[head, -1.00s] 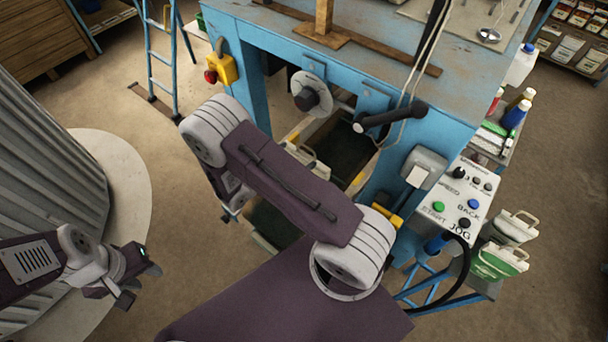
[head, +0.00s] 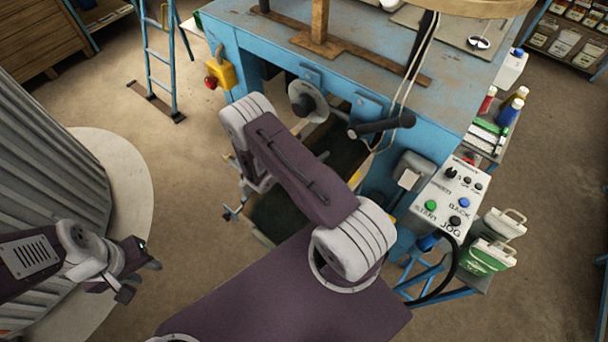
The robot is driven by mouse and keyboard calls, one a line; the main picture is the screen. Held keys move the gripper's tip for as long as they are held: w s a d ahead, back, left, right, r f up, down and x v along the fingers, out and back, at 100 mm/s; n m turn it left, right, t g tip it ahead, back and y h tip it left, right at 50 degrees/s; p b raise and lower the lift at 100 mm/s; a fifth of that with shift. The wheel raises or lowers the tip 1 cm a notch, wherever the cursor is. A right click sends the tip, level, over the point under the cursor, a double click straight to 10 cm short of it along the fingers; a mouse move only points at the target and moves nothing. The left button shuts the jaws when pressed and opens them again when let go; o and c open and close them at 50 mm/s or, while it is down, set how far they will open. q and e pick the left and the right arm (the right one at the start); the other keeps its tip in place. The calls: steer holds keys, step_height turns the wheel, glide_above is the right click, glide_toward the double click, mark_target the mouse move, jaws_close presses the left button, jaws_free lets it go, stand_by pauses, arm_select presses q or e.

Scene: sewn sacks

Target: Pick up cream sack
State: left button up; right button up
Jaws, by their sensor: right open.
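A cream sack (head: 503,224) with a loop handle stands on a small blue-framed stand at the right, behind a green and white sack (head: 486,258). Both are upright and uncovered by my arms. My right arm reaches across the middle, and its wrist points down left of the blue machine's bay. My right gripper (head: 233,211) is mostly hidden behind its wrist; the small part in view looks open and empty, far left of the cream sack. My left gripper (head: 143,277) is open and empty at the lower left, over the floor.
The blue machine (head: 420,140) with a crank handle fills the centre back. A control box (head: 450,200) with buttons and a black cable stands beside the sacks. A ladder (head: 160,70) stands at the back left. A corrugated grey column (head: 50,170) is at the left.

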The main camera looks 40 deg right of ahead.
steer(key=shift+a, duration=0.1)
steer(key=c, duration=2)
steer(key=shift+r, duration=0.2)
jaws_close()
